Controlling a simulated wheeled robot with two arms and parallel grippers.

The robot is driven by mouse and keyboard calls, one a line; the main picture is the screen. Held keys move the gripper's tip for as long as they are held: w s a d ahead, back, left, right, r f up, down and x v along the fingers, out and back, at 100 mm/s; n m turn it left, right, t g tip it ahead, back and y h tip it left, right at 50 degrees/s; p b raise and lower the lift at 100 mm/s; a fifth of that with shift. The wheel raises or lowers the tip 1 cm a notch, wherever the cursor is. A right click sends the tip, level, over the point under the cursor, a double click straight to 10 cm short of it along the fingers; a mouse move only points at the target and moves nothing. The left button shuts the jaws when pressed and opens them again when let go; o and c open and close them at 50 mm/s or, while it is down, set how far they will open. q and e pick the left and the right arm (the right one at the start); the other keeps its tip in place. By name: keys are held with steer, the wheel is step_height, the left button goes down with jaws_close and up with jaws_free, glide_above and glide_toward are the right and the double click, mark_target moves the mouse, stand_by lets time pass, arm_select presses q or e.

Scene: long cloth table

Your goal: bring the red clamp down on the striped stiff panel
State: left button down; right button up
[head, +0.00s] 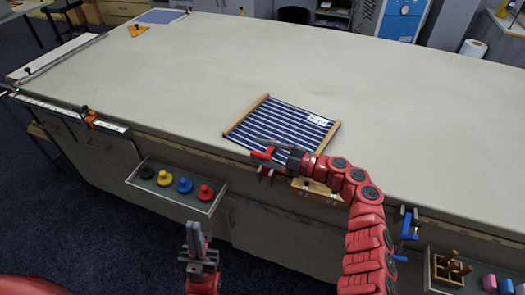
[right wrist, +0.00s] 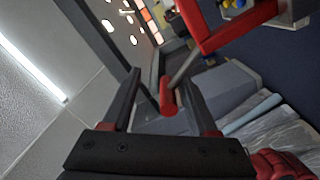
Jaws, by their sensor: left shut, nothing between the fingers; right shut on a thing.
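The striped stiff panel (head: 282,126), dark blue with white stripes and wooden side strips, lies flat near the front edge of the table (head: 330,80). My right gripper (head: 283,156) is shut on the red clamp (head: 262,154) at the panel's front edge. In the right wrist view, the clamp's red frame (right wrist: 225,30) is at upper right. Its red handle (right wrist: 168,95) is between my fingers. I cannot tell whether the clamp touches the panel. My left gripper (head: 196,238) is shut and empty, in front of the table and below its top.
A front tray (head: 150,190) holds black, yellow, blue and red knobs. An orange clamp (head: 90,118) is on the left edge and a blue clamp (head: 407,225) on the right edge. A wooden triangle (head: 138,30) lies far left. The table's middle is clear.

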stand_by(0.5)
steer(key=shift+s+d, duration=0.1)
steer(key=b+v, duration=0.3)
steer(key=v, duration=1.4)
steer(key=shift+b, duration=0.3)
steer(key=shift+d, duration=0.1)
